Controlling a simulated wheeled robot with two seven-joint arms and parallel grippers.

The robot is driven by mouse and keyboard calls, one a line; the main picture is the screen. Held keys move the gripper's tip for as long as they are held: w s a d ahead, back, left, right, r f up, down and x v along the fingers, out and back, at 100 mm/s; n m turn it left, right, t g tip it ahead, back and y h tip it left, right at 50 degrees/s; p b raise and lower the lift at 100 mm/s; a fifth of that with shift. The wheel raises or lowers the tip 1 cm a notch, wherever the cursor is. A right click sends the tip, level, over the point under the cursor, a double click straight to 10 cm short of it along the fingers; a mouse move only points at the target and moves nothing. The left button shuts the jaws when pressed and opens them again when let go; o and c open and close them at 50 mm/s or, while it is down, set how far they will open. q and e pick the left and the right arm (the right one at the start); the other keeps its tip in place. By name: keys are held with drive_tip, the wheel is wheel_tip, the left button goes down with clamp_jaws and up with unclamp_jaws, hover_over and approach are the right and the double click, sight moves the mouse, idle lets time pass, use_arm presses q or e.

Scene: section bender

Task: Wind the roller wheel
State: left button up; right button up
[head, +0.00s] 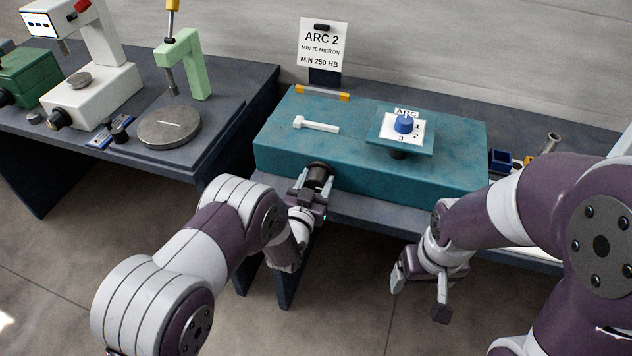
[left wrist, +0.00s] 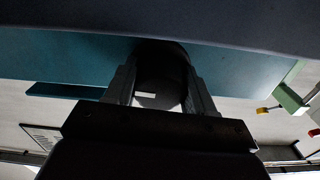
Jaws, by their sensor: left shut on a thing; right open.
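The roller wheel (head: 319,174) is a dark, round knob on the front face of the teal bender box (head: 280,157). My left gripper (head: 312,191) is shut on it from the front. In the left wrist view the wheel (left wrist: 160,92) sits between the two fingers of my left gripper (left wrist: 160,100), with a small white mark on its face. My right gripper (head: 422,286) is open and empty, in front of the bench and below its top. A blue knob (head: 404,125) on a dial plate marked ARC stands on top of the box.
A sign (head: 321,48) reading ARC 2, MIN 70 MICRON, MIN 250 HB stands behind the box. A white T-shaped piece (head: 316,125) lies on the box top. A second table (head: 230,83) at the left holds testing instruments. A small blue bin (head: 500,160) is at right.

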use_arm(q)
drive_tip(key=shift+f, duration=0.1)
drive_tip(key=n+b, duration=0.1)
drive_tip(key=n, duration=0.2)
drive_tip(key=shift+f+b, duration=0.1)
drive_tip(key=shift+b, duration=0.2)
drive_tip(key=n+b, duration=0.3)
drive_tip(key=n, duration=0.3)
drive_tip(key=shift+s+d, duration=0.1)
drive_tip(key=n+b, duration=0.2)
drive_tip(key=n, duration=0.3)
drive_tip(key=shift+n, duration=0.4)
drive_tip(key=shift+n+b, duration=1)
drive_tip(key=shift+n, duration=0.9)
drive_tip(key=o, duration=1)
drive_tip(key=shift+r, duration=0.25)
drive_tip(key=shift+o, duration=0.2)
